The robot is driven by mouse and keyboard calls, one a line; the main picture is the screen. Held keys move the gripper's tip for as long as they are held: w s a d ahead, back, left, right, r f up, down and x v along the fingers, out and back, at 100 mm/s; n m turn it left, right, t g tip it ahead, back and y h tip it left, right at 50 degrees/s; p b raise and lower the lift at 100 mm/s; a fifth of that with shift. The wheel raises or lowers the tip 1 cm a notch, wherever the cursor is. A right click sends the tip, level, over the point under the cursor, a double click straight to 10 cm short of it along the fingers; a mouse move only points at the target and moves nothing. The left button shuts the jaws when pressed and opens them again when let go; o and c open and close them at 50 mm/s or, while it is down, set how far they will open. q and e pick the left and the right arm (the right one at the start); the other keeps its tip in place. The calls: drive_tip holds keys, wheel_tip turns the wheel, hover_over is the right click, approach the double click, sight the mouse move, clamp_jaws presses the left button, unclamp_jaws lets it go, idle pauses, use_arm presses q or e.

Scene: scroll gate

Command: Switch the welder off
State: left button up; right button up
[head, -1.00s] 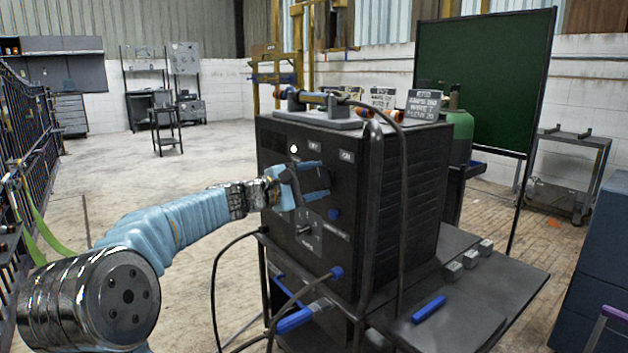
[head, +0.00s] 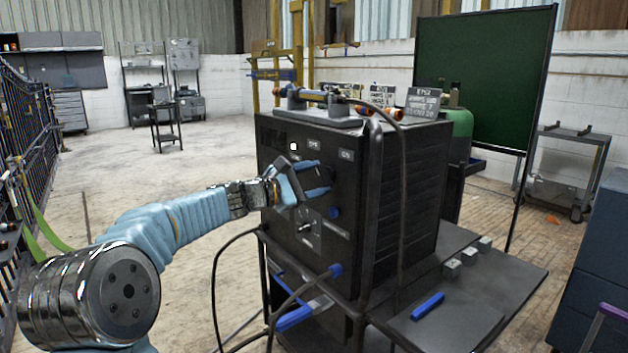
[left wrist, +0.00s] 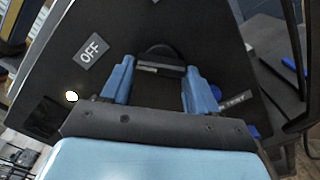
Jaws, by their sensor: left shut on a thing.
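The welder (head: 405,210) is a black box on a cart, with a front panel facing left. An OFF label (head: 314,144) and an ON label (head: 346,155) sit near the panel's top. My left gripper (head: 312,181) is at the panel just below these labels. In the left wrist view its two blue fingers (left wrist: 160,72) are closed on a dark switch handle (left wrist: 160,67); the OFF label (left wrist: 92,50) is up and left of them. The fingers hide much of the switch, so its exact position is unclear. A white light (head: 293,147) glows on the panel. My right gripper is out of view.
A dial (head: 308,229) and blue cable plugs (head: 336,271) are lower on the panel, with black cables hanging in front. A torch rests on the welder's top. The cart shelf (head: 470,310) holds a blue-handled item (head: 428,306). A green cylinder (head: 460,135) stands behind.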

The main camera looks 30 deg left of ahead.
use_arm(q)
drive_tip(key=o, duration=1.1)
drive_tip(key=shift+c, duration=0.2)
drive_tip(key=b+v, duration=0.1)
drive_tip(key=v, duration=1.3)
drive_tip(key=shift+w+f, duration=0.1)
drive_tip(key=shift+f, duration=0.05)
